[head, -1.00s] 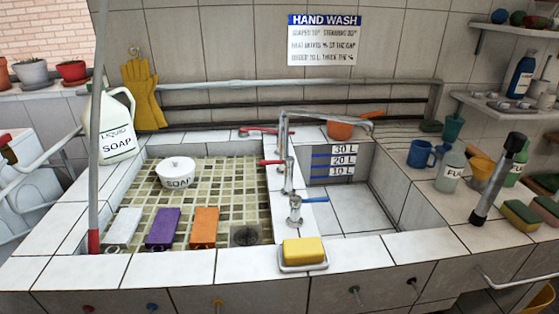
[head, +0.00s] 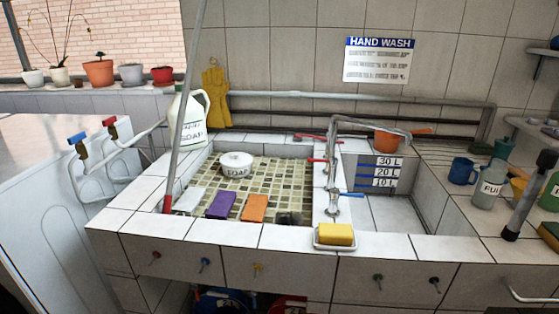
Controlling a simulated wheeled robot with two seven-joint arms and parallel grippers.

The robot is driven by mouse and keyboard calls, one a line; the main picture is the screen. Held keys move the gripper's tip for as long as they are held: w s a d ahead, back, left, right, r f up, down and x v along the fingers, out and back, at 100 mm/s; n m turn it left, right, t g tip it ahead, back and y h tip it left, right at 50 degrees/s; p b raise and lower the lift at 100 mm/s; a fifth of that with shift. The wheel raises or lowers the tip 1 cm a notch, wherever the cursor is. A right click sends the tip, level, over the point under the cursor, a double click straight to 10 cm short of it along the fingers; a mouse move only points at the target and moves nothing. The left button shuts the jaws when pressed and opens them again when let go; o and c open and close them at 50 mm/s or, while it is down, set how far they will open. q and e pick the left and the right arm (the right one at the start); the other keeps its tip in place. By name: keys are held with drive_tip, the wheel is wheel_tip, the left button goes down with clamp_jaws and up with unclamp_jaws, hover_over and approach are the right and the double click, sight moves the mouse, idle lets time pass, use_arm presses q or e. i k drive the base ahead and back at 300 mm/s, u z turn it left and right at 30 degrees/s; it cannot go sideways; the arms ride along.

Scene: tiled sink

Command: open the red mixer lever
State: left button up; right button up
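The tap (head: 332,168) is a metal mixer standing on the tiled divider between the two basins, with a long spout reaching right. A short red lever (head: 317,160) points left from its column. A longer red handle (head: 309,137) lies behind it near the back ledge. I cannot tell for sure which of the two is the mixer lever. A blue lever (head: 351,194) points right from the lower front fitting. No water is visible. Neither of my grippers is in view.
A grey pole (head: 188,110) with a red end crosses the left basin's edge. A yellow sponge (head: 335,233) sits on the divider's front. The left basin holds a soap bowl (head: 236,164), a purple block (head: 220,204) and an orange block (head: 255,207). Red and blue valves (head: 109,121) are at left.

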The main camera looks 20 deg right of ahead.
sight(322, 161)
drive_tip(key=u, duration=0.8)
drive_tip(key=i, duration=0.7)
drive_tip(key=z, duration=1.15)
